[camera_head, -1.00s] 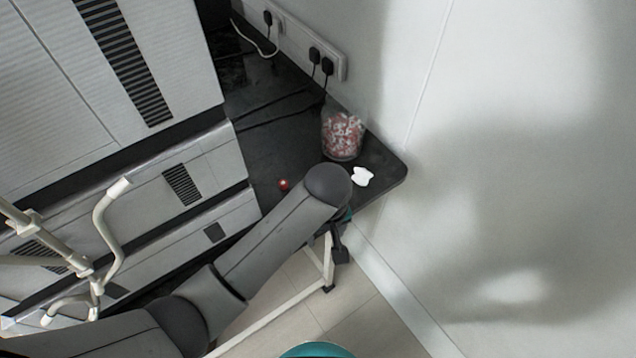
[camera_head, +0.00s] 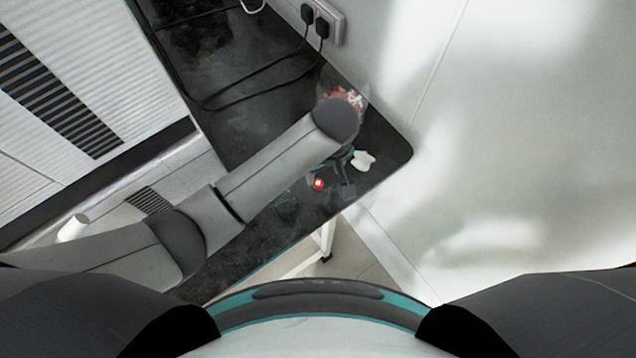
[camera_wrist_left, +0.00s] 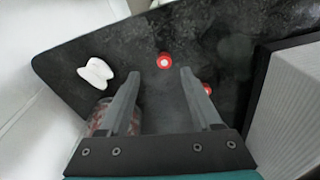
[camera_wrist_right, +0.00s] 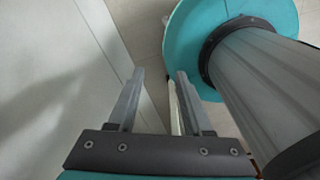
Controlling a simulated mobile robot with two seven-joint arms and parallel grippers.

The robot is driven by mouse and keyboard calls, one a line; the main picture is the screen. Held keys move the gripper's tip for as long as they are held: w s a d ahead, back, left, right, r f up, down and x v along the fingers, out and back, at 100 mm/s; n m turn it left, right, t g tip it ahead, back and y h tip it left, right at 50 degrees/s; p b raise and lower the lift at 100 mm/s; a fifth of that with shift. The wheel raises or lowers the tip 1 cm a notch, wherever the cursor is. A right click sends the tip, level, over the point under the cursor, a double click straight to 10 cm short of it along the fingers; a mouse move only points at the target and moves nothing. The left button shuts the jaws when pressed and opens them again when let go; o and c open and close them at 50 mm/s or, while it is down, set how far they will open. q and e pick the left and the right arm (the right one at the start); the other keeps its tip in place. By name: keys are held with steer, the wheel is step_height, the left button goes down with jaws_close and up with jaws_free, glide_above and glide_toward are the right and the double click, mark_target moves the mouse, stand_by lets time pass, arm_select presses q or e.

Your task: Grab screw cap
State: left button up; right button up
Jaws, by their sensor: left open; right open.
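A small red screw cap with a pale centre (camera_head: 318,184) lies on the black worktop (camera_head: 376,184). In the left wrist view a red cap (camera_wrist_left: 164,61) shows just ahead of and between my left fingertips. A second red round thing (camera_wrist_left: 207,89) shows beside the right-hand finger; I cannot tell exactly what it is. My left gripper (camera_wrist_left: 160,75) is open and empty, pointing down over the worktop. In the head view my left arm partly hides it. My right gripper (camera_wrist_right: 160,74) is open and empty, away from the worktop.
A clear jar with red and white contents (camera_head: 350,96) stands by the wall, partly hidden by my left arm. A white bone-shaped thing (camera_head: 363,160) lies near the worktop's corner. Sockets with black plugs (camera_head: 321,22) and cables lie at the back. Pale cabinets stand left.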

mark_target(318, 183)
arm_select(q)
steer(key=shift+f, duration=0.65)
steer(key=shift+w+a+f, duration=0.1)
steer(key=shift+a+f, duration=0.1)
steer(key=shift+f, duration=0.2)
steer(key=f, duration=0.1)
steer(key=f+b, duration=0.2)
steer(key=shift+w+a+f, duration=0.25)
steer(key=shift+a+f, duration=0.05)
steer(key=shift+a, duration=0.1)
steer(key=shift+f, duration=0.35)
arm_select(e)
steer(key=shift+w+f, duration=0.95)
steer(key=shift+f, duration=0.15)
steer(key=shift+s, duration=0.1)
arm_select(q)
steer(key=shift+c, duration=1.4)
jaws_close()
arm_select(e)
steer(key=shift+s, duration=0.15)
